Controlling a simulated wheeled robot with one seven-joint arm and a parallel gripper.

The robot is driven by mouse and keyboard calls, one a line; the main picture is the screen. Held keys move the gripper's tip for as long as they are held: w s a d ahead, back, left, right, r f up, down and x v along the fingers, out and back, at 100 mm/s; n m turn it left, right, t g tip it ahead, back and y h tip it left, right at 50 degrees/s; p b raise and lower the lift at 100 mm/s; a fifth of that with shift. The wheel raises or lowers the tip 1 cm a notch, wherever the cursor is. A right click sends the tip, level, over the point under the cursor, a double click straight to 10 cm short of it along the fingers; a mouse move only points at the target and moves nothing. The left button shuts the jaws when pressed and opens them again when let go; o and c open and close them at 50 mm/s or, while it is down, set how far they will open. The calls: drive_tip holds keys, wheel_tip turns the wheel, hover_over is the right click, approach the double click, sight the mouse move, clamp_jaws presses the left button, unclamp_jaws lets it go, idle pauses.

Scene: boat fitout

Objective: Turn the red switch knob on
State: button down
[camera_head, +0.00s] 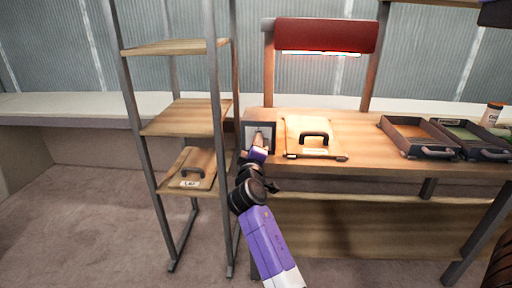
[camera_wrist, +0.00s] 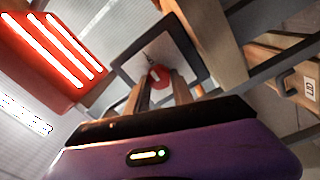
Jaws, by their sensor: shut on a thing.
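The red switch knob (camera_wrist: 160,77) shows in the wrist view, on the face of a dark-framed switch panel (camera_wrist: 190,52). In the head view, the panel (camera_head: 248,126) stands upright at the left end of the workbench, and my arm partly covers it. My gripper (camera_wrist: 157,88) reaches up to the panel, its two fingers on either side of the knob and shut on it. A light mark shows on the knob's face. In the head view the knob is hidden behind my gripper (camera_head: 259,140).
A wooden case (camera_head: 308,127) with a black handle lies right of the panel on the workbench (camera_head: 362,122). Two dark trays (camera_head: 410,139) sit farther right. A shelf rack (camera_head: 212,75) holding a labelled case (camera_head: 190,170) stands close on the left. A red lamp (camera_head: 325,35) hangs above.

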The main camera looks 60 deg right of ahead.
drive_tip(key=shift+f, duration=0.1)
drive_tip(key=c, duration=1.1)
unclamp_jaws()
drive_tip(key=v, duration=0.8)
